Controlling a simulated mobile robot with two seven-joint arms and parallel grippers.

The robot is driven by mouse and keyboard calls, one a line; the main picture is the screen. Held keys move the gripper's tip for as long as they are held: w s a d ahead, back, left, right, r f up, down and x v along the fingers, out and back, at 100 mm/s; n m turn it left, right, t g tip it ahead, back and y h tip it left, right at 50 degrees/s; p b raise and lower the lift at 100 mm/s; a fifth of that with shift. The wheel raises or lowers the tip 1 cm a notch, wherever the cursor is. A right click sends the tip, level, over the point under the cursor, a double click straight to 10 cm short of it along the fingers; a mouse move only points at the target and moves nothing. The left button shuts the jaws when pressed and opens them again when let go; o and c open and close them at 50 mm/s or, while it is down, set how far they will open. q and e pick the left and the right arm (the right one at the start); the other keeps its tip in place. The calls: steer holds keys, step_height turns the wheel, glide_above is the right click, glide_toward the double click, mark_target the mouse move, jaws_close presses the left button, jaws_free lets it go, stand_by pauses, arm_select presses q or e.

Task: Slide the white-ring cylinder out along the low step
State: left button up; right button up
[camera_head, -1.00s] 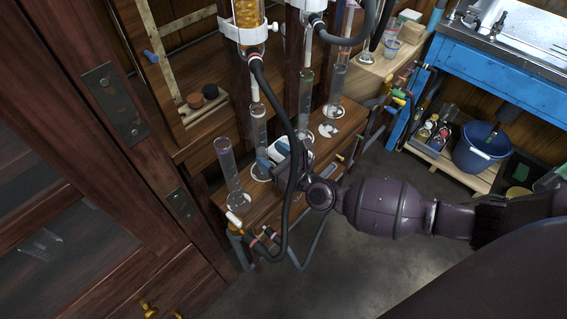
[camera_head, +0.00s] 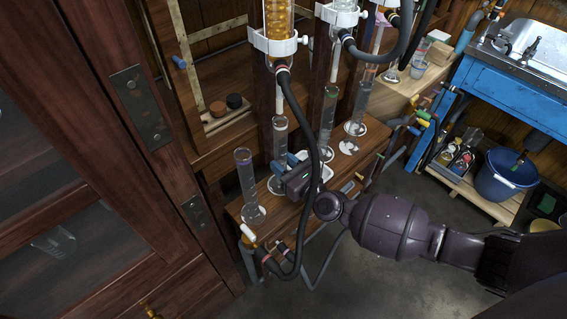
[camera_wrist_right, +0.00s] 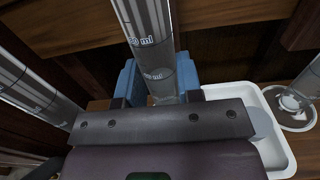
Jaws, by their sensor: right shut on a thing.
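The white-ring cylinder (camera_head: 281,145) is a clear graduated cylinder standing upright on the low wooden step (camera_head: 312,200), below the white outlet tip of the first glass column. My right gripper (camera_head: 281,168) is shut on its lower part from the front right. In the right wrist view the cylinder (camera_wrist_right: 157,62) stands between the two blue fingers (camera_wrist_right: 155,85). The dark gripper body hides its base there, and its ring colour is hard to make out. My left gripper is not in view.
A white tray (camera_wrist_right: 277,130) lies beside the gripper. A black hose (camera_head: 308,120) hangs in front of the step.

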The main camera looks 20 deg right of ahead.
steer(key=shift+r, duration=0.4)
steer(key=shift+s, duration=0.15)
stand_by(0.4)
steer(key=v, duration=0.8)
steer(key=shift+s+d, duration=0.2)
steer(key=shift+s, duration=0.15)
stand_by(0.6)
stand_by(0.4)
